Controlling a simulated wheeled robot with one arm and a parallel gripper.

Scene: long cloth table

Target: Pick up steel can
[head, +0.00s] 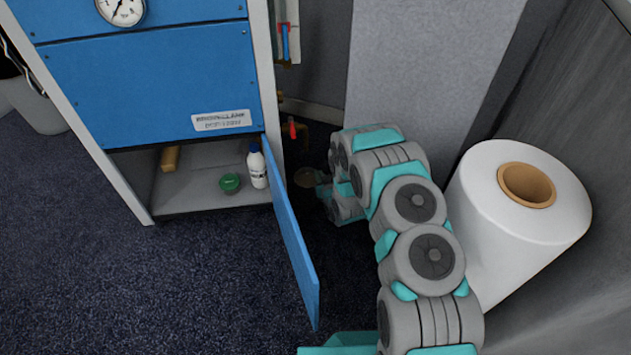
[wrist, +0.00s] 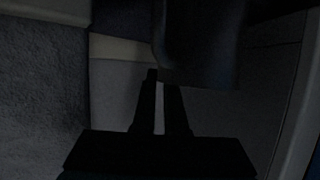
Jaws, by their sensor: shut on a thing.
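In the wrist view, the black fingers of my gripper (wrist: 161,78) are close together. A dark, smooth, rounded thing (wrist: 203,45) stands right at their tips and hides part of the right finger; it looks like the steel can, though the view is too dark to show its surface well. My gripper is shut on it. In the head view, my arm reaches down to the floor zone right of the blue cabinet, where my gripper (head: 322,184) is small and partly hidden. A dull tan, round-topped thing (head: 306,177) shows just left of it, likely the can.
The blue cabinet (head: 155,85) has an open door (head: 293,240) left of my arm. On its bottom shelf are a white bottle (head: 257,168), a green jar (head: 230,183) and a tan block (head: 170,158). A large white roll (head: 500,235) stands close right of my arm. Carpet is clear at front left.

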